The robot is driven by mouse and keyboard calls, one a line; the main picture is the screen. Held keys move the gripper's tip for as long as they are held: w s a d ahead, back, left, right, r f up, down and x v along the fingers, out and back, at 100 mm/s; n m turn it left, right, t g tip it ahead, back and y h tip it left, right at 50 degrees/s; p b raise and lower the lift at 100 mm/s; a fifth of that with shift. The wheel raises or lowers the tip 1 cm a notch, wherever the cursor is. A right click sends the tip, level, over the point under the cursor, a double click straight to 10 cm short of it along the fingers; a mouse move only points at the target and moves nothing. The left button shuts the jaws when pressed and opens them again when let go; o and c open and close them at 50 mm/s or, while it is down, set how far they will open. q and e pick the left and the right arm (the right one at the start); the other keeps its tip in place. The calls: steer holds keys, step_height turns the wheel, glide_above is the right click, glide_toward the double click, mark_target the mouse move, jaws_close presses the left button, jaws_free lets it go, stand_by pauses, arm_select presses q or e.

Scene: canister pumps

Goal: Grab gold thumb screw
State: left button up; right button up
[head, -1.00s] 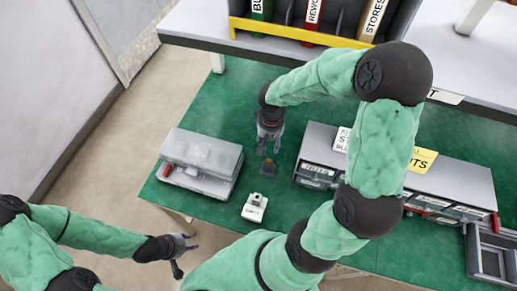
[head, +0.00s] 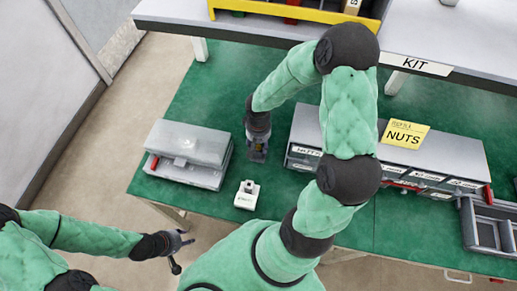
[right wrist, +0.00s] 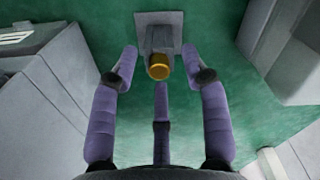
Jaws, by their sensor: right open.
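The gold thumb screw (right wrist: 159,68) shows in the right wrist view, standing out from a small grey block with a square plate (right wrist: 160,32). My right gripper (right wrist: 160,70) is open, with its fingers spread to either side of the screw and a third finger below it in the picture. I cannot tell whether any finger touches it. In the head view my right gripper (head: 258,153) hangs over the green bench and hides the screw. My left gripper (head: 177,250) is open and empty, off the bench's front edge at the lower left.
A grey case (head: 188,152) lies left of my right gripper, and a small white device (head: 247,195) stands in front. A grey drawer unit (head: 440,158) with a yellow NUTS card (head: 404,134) is on the right. A grey tray (head: 487,232) lies at far right.

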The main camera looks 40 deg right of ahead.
jaws_close()
steer(key=shift+r, duration=0.1)
